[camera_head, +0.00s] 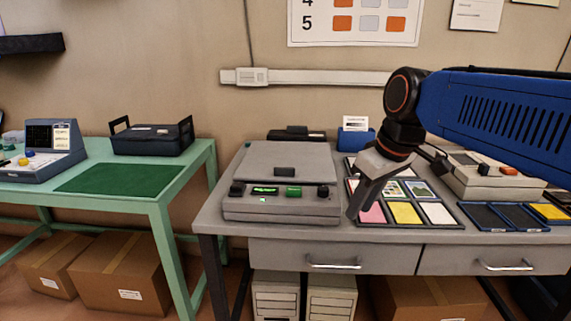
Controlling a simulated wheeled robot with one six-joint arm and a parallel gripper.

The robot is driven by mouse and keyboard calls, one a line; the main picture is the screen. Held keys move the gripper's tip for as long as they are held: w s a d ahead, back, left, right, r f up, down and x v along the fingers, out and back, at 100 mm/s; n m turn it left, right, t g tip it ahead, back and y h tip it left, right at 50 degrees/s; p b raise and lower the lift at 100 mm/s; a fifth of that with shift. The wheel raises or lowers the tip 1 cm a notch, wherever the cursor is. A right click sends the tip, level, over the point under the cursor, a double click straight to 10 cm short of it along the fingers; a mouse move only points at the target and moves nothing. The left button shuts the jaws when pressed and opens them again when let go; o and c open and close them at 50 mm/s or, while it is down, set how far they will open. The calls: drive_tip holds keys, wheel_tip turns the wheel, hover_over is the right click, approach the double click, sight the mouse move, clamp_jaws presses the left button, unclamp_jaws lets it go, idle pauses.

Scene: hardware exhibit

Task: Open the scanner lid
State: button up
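The scanner (235,208) is a grey flat box on the grey desk, left of centre. Its lid (262,160) lies flat and shut on top, with a dark handle (284,172) at the front edge. The front panel has a lit green display, a green button and dark knobs. My gripper (357,212) points down and to the left, to the right of the scanner and in front of the colour cards. It appears apart from the lid. Its fingers overlap in this view, so I cannot tell their opening.
A tray of colour cards (404,212) lies right of the scanner, with dark blue trays (490,217) farther right. A beige device (480,180) stands behind them. A blue box (353,140) and a dark item (297,133) are behind the scanner. A green table (150,200) stands left.

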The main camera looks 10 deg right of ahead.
sight(287, 168)
drive_tip(key=w+a+r+n+g+y, duration=0.1)
drive_tip(key=w+a+r+n, duration=0.3)
drive_tip(key=w+r, duration=0.5)
drive_tip(key=w+a+r+n+g+y, duration=0.1)
drive_tip(key=w+a+r+n+y, duration=0.1)
drive_tip(key=w+r+n, duration=0.7)
drive_tip(key=w+a+f+m, duration=0.1)
drive_tip(key=a+f, duration=0.1)
drive_tip(key=f, duration=0.3)
drive_tip(key=w+a+f+m, duration=0.1)
drive_tip(key=a+f, duration=0.1)
drive_tip(key=f, duration=0.4)
drive_tip(key=w+a+f+m, duration=0.1)
drive_tip(key=a+f, duration=0.1)
drive_tip(key=f, duration=0.4)
drive_tip(key=shift+w+a+f, duration=0.15)
drive_tip(key=shift+f, duration=0.05)
clamp_jaws()
